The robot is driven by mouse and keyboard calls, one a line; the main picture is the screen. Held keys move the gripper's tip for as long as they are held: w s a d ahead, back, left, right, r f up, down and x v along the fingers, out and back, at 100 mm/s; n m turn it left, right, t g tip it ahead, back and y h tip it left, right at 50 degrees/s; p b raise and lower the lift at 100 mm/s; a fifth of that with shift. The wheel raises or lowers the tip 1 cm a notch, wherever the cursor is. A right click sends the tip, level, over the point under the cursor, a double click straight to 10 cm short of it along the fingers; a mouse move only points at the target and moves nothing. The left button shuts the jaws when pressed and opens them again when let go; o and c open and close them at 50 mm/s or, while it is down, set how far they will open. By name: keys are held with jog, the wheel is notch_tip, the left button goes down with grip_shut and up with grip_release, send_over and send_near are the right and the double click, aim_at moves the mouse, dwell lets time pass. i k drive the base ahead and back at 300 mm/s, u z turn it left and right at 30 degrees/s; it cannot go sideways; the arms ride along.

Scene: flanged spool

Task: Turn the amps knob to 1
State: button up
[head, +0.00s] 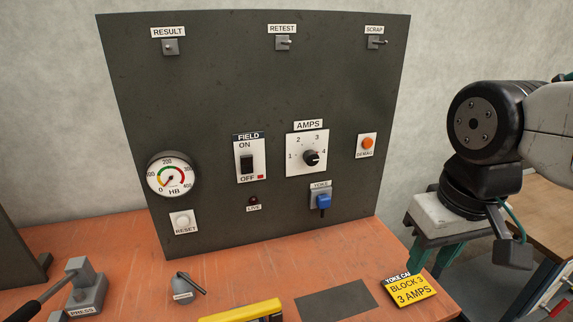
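The AMPS knob (311,157) is a small black dial on a white plate (296,168) on the dark panel. Its plate carries the numbers 1 at left, 2 and 3 above, and 4 at right. Its pointer is small and seems to face right, nearer 4 than 1. My gripper (432,260) hangs at the right, in front of and below the knob, well apart from it. Its teal fingers look spread with nothing between them; the tips are partly hard to make out.
The FIELD switch (246,163) is left of the knob, the orange DEMAG button (367,143) right, and the blue YOKE plug (323,202) below. A gauge (172,177) is at left. A yellow card (409,290) reads "BLOCK 3, 3 AMPS" on the orange bench (130,240).

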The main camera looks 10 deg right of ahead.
aim_at(312, 159)
jog(key=u, duration=0.05)
jog(key=k, duration=0.75)
jog(key=z, duration=0.85)
jog(key=i, duration=0.5)
jog(key=z, duration=0.05)
